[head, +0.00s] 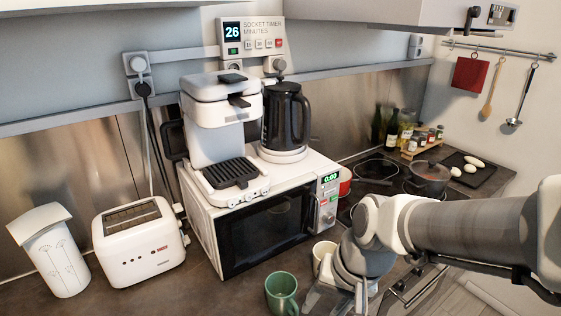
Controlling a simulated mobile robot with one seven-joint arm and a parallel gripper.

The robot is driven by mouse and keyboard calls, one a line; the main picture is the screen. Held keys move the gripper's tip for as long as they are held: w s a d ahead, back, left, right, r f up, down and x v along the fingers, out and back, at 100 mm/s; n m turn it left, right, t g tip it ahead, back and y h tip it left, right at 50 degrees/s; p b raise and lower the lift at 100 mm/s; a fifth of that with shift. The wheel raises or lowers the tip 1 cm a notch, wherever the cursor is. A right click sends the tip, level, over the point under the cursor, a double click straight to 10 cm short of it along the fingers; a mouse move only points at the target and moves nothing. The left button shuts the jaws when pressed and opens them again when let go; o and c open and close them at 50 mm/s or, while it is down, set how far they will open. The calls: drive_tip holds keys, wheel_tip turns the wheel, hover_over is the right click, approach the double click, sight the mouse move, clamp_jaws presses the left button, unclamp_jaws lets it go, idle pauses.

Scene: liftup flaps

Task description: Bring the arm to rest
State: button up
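My arm reaches in from the right edge, over the front of the counter. My gripper (335,299) is at the bottom of the head view, pointing down near the counter's front edge. It is partly cut off by the frame's lower edge, and I cannot tell whether its fingers are open or shut. A green mug (281,293) stands just left of it. A cream mug (322,256) stands behind it, partly hidden by my arm. I see nothing clearly held.
A white microwave (205,232) carries a coffee maker (212,130) and a black kettle (287,115). A toaster (139,243) and a white canister (52,255) stand left. A hob with a pot (430,179) lies behind my arm. A wall cabinet (400,14) hangs above.

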drive_tip(key=s+d+r+n+t+h, duration=0.2)
drive_tip(key=d+r, duration=0.4)
drive_tip(key=r, duration=0.4)
drive_tip(key=shift+s+d+r+n+t+h, duration=0.35)
drive_tip(key=shift+s+t, duration=0.55)
drive_tip(key=shift+s, duration=0.15)
